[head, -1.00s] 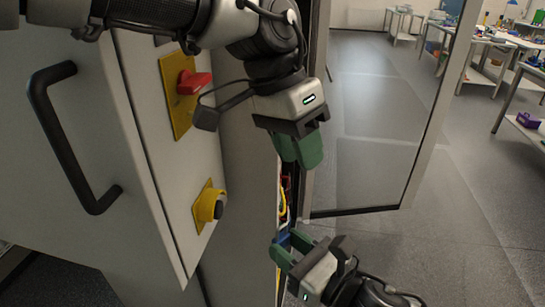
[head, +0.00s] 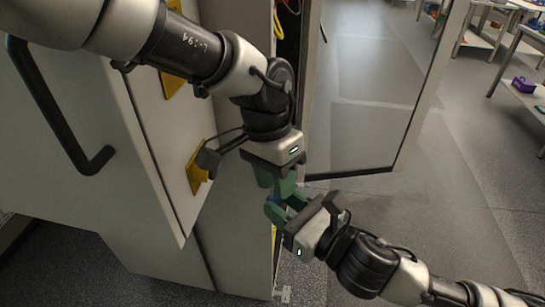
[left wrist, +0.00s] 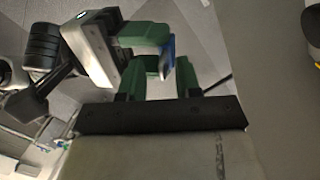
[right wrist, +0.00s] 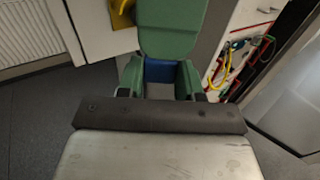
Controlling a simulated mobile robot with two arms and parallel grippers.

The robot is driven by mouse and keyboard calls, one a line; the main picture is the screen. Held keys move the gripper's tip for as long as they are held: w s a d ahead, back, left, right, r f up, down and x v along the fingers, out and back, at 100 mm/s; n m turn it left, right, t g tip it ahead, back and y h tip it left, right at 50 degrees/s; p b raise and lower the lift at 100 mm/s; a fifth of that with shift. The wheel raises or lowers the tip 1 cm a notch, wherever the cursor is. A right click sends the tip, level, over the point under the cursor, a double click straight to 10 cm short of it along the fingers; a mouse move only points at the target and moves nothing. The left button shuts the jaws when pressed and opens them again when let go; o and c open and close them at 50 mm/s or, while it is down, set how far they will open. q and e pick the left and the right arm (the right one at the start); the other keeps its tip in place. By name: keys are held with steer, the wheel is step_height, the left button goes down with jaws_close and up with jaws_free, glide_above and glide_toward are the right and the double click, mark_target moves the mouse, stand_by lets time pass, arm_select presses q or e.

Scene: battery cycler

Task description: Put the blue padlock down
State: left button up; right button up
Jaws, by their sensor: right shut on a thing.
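The blue padlock (head: 276,202) is held between the green fingers of my right gripper (head: 284,207), which is shut on it. In the right wrist view the padlock (right wrist: 160,71) shows as a blue block between those fingers. My left gripper (head: 276,180) is just above it in the head view. In the left wrist view its two green fingers (left wrist: 161,75) are apart, and the padlock (left wrist: 168,55) is at the gap between their tips. I cannot tell whether they touch it. Much of the padlock is hidden by the fingers.
A grey cabinet (head: 145,215) with a black handle (head: 62,120) and a yellow switch plate (head: 196,167) stands at the left. An open glass door (head: 365,100) is behind the grippers. Wires (right wrist: 225,65) show inside the cabinet.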

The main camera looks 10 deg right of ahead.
arm_select(q)
steer(key=shift+f, duration=0.35)
steer(key=shift+s, duration=0.1)
jaws_close()
steer(key=shift+d, duration=0.1)
arm_select(e)
steer(key=o, duration=0.9)
